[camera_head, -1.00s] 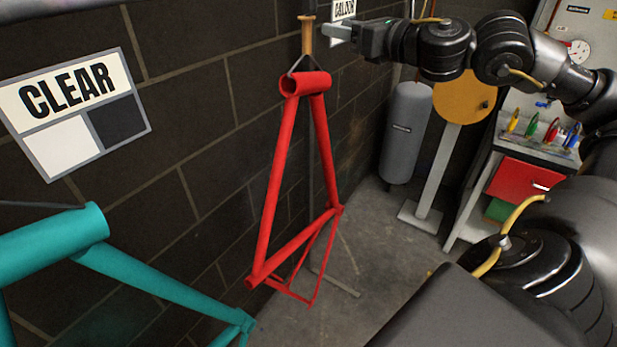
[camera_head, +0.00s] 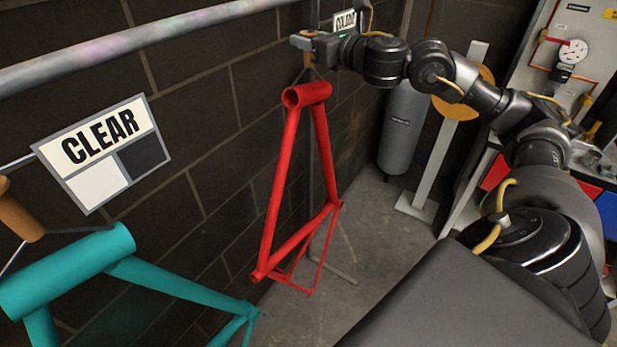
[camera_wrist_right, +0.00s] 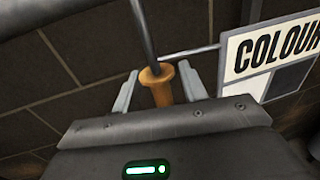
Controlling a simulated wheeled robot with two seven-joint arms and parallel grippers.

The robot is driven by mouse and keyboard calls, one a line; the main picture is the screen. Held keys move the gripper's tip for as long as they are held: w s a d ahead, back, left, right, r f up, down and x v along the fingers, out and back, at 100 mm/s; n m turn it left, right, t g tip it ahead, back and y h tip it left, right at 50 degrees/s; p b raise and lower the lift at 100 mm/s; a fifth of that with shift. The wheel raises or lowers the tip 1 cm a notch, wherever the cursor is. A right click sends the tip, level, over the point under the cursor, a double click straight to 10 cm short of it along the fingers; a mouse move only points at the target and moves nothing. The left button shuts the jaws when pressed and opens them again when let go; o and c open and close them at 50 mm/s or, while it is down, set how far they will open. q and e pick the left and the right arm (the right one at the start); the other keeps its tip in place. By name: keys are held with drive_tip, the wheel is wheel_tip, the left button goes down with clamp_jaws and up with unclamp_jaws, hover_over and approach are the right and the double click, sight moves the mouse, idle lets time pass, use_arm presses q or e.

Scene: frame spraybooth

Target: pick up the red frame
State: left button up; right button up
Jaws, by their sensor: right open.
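The red frame (camera_head: 277,190) hangs upright in the middle of the head view. A thin dark hanger joins its top tube to a tan handle (camera_head: 307,61) above. My right gripper (camera_head: 302,42) is at this handle, over the frame, and partly hides it. In the right wrist view, my right gripper (camera_wrist_right: 158,86) is open, with one pale finger on each side of the tan handle (camera_wrist_right: 162,92). A dark rod rises from the handle. The red frame is not visible in the wrist view. My left gripper is not in view.
A teal frame (camera_head: 70,268) hangs at lower left, near a CLEAR sign (camera_head: 103,150). A grey rail (camera_head: 150,46) crosses the upper left. A COLOUR sign (camera_wrist_right: 276,50) is close right of my right gripper. A grey cylinder (camera_head: 402,128) stands behind. The brick wall is close behind the frames.

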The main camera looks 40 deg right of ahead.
drive_tip(key=shift+w, duration=0.2)
drive_tip(key=shift+s, duration=0.1)
clamp_jaws()
idle(1.0)
